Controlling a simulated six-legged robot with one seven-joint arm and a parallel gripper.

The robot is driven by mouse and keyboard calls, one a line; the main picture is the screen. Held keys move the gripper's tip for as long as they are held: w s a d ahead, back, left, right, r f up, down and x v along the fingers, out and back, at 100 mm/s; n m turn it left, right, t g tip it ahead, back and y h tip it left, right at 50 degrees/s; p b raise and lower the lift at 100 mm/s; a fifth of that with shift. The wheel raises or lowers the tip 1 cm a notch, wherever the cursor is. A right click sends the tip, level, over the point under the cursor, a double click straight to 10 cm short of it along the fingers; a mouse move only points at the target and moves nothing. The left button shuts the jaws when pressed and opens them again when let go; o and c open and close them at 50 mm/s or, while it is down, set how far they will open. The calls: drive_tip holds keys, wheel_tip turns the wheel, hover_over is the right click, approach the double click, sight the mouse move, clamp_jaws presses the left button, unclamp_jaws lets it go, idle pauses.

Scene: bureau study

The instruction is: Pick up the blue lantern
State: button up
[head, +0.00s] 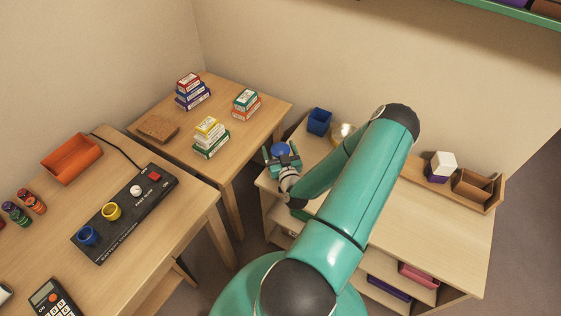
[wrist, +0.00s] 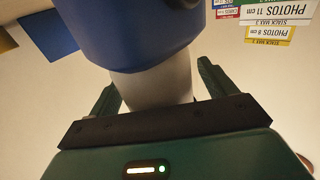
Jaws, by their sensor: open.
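The blue lantern (head: 281,149) is at the left end of the low wooden shelf unit, partly hidden by my gripper (head: 283,163). In the wrist view its wide blue part (wrist: 135,30) fills the top middle, with a pale grey-white cylindrical part (wrist: 150,88) below it. My gripper also shows in the wrist view (wrist: 160,85), with one dark green finger on each side of the pale part. The fingers are open, and a gap shows at the left finger. I cannot tell whether the right finger touches. The lantern's far side is hidden.
A blue open container (head: 319,121) and a glowing lamp (head: 342,133) stand close by at the back of the shelf unit. A wooden tray (head: 487,204) holds a white block at right. Bare top lies right of my arm.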

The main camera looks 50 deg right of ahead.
drive_tip(key=c, duration=1.3)
drive_tip(key=shift+o, duration=0.2)
drive_tip(key=shift+r, duration=0.2)
